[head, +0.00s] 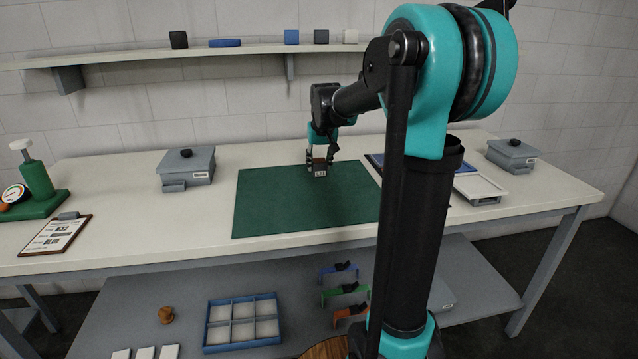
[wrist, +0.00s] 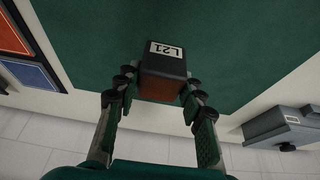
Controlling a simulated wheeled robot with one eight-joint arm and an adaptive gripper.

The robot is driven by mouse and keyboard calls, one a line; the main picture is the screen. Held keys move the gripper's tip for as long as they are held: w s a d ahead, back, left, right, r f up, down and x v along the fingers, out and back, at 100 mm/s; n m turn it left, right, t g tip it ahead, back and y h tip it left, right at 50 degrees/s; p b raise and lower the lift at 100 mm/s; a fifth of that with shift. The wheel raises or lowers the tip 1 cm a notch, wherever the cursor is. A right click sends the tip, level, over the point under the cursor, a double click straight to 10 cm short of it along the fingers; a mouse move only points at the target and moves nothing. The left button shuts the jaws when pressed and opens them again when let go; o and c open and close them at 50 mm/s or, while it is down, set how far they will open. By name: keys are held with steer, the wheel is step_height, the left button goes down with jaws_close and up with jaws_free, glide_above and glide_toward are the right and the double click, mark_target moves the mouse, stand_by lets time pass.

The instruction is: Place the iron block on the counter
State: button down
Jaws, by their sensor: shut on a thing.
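My gripper (head: 320,161) is shut on a small dark block (head: 319,172) at the back part of the green mat (head: 290,212). In the wrist view the block (wrist: 164,64) sits between both fingertips (wrist: 158,86). It has a white label reading L21 and a brown face toward the camera. I cannot tell its material, or whether it touches the mat. The pale counter (head: 125,205) extends around the mat.
A grey lidded box (head: 187,168) stands left of the mat, another (head: 513,155) at the far right. A green press (head: 38,190) and a clipboard (head: 57,235) are at the left. Several blocks sit on the wall shelf (head: 250,50). Counter left of the mat has free room.

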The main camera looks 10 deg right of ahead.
steer(key=shift+f, duration=3.6)
steer(key=c, duration=0.9)
jaws_free()
steer(key=shift+f, duration=0.1)
